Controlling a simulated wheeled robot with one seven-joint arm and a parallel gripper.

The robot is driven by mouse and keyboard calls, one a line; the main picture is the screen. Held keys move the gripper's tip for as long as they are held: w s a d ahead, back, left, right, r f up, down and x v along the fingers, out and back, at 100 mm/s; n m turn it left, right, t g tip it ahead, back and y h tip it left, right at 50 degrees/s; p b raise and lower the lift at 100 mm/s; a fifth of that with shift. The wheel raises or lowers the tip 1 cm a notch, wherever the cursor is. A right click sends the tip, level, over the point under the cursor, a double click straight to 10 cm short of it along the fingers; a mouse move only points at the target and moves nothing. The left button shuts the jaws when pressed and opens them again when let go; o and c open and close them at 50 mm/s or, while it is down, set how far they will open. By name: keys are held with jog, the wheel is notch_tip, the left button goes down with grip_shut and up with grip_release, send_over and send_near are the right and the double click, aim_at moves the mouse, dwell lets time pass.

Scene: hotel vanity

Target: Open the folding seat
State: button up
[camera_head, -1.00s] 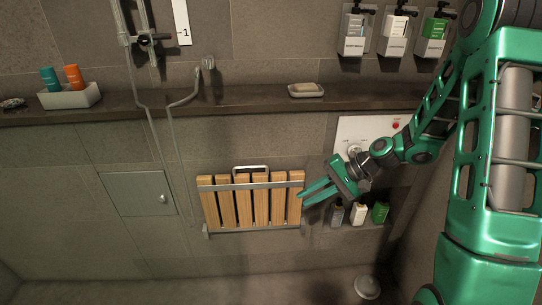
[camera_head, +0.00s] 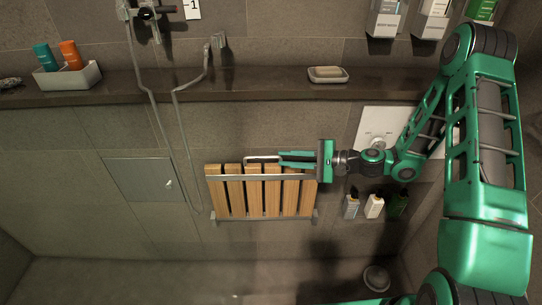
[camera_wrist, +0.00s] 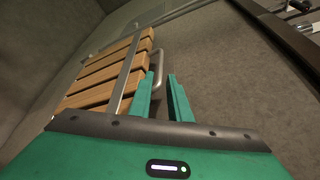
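The folding seat (camera_head: 247,194) has wooden slats and a metal frame, and it is folded up against the tiled wall. Its metal handle (camera_head: 248,159) sticks up at the top edge. My gripper (camera_head: 281,158) reaches in from the right at the seat's top edge, with its fingers pointing left. In the wrist view, the two green fingers (camera_wrist: 163,92) are apart with a gap between them. The handle (camera_wrist: 157,66) shows just past the fingertips, near the gap. I cannot tell whether the fingers touch it. The slats (camera_wrist: 105,72) lie to the left of the fingers.
A dark ledge (camera_head: 220,84) runs above the seat, with a soap dish (camera_head: 327,74) and a caddy (camera_head: 68,76) on it. Small bottles (camera_head: 374,206) stand at the lower right. A shower hose (camera_head: 178,130) hangs to the left.

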aim_at(270, 157)
jog(key=shift+x, duration=2.85)
